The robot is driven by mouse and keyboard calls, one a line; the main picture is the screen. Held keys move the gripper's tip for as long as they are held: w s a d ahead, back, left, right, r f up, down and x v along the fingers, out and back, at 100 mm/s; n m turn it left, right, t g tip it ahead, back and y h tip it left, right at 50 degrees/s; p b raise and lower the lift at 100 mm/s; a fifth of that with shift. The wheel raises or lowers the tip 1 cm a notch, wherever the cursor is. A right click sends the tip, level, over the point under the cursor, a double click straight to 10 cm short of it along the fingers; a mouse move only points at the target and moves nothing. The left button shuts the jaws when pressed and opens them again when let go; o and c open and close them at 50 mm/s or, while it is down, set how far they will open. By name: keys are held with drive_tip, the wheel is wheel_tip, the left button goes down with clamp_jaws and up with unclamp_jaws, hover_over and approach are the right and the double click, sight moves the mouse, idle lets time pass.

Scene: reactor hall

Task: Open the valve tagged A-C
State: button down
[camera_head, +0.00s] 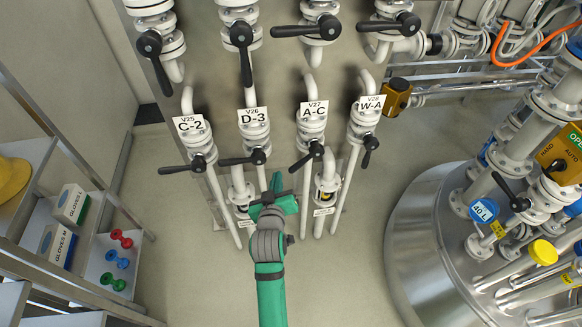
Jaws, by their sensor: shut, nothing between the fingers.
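The white tag A-C (314,111), marked V27, hangs on the third pipe from the left in the row of tagged valves. Just below it is a valve with a black lever (302,162) that slants down and left from its hub. Above the tag, on the same pipe line, is another valve with a black lever (292,30) pointing left. My green gripper (277,186) is below and left of the lower A-C lever, seen from behind. It looks shut and empty. Whether it touches any lever cannot be told.
Neighbouring tags are C-2 (188,124), D-3 (253,116) and W-A (371,104), each with black levers close by. A large steel vessel (425,260) stands at the right. A shelf with glove boxes (70,204) is at the left. Floor between them is clear.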

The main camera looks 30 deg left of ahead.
sight(305, 158)
drive_tip(key=w+f+n+h, duration=0.1)
drive_tip(key=w+f+n, duration=0.1)
drive_tip(key=w, duration=0.6)
drive_tip(key=shift+f+n+t+h, duration=0.3)
drive_tip(key=shift+n+t, duration=0.1)
drive_tip(key=shift+n, duration=0.4)
drive_tip(key=shift+w, duration=0.15)
